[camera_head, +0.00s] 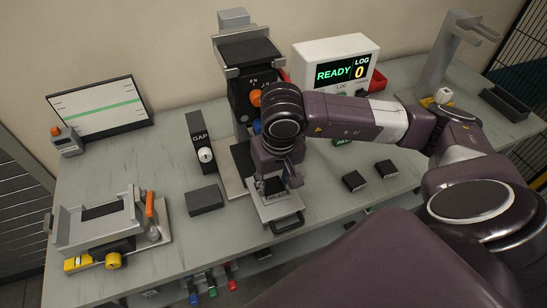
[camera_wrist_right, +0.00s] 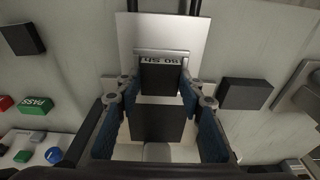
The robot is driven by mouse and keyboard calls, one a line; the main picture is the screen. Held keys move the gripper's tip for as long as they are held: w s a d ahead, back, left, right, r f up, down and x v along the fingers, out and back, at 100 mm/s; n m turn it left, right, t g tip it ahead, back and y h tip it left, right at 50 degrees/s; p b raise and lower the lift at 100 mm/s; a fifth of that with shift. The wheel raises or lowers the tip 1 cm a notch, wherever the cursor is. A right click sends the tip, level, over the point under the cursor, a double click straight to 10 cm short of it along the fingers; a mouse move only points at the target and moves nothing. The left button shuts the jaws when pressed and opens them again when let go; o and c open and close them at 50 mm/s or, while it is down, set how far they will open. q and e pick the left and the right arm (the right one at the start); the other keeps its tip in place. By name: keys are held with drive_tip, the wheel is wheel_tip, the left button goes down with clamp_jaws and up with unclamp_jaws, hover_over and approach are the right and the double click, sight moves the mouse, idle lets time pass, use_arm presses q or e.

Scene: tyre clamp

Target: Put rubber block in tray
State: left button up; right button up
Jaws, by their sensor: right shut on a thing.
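My right gripper (camera_head: 272,182) points down over the light metal tray (camera_head: 279,209) with a dark handle, at the front of the clamp machine. It is shut on a dark rubber block (camera_wrist_right: 160,77), which sits between the fingertips in the right wrist view; the gripper (camera_wrist_right: 160,90) has one finger on each side of it. The block is over or on the tray plate (camera_wrist_right: 130,38); I cannot tell if it touches. My left gripper is not in view.
Two dark blocks (camera_head: 355,181) (camera_head: 386,168) lie to the right, and a larger dark block (camera_head: 205,200) to the left. A GAP gauge (camera_head: 201,140) stands left of the machine. A metal fixture (camera_head: 105,225) is at the left. A READY display (camera_head: 336,68) stands behind.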

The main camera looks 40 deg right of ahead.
sight(272, 185)
drive_tip(key=o, duration=1.3)
drive_tip(key=shift+c, duration=0.2)
drive_tip(key=shift+r+p, duration=0.3)
drive_tip(key=shift+p, duration=0.15)
drive_tip(key=shift+r+p, duration=0.6)
drive_tip(key=shift+p, duration=0.3)
drive_tip(key=shift+r+b, duration=0.65)
drive_tip(key=shift+b, duration=0.15)
wheel_tip(272, 185, up, 10)
drive_tip(key=s+b, duration=0.1)
drive_tip(key=shift+s+a, duration=0.2)
drive_tip(key=shift+s, duration=0.2)
drive_tip(key=shift+f, duration=0.1)
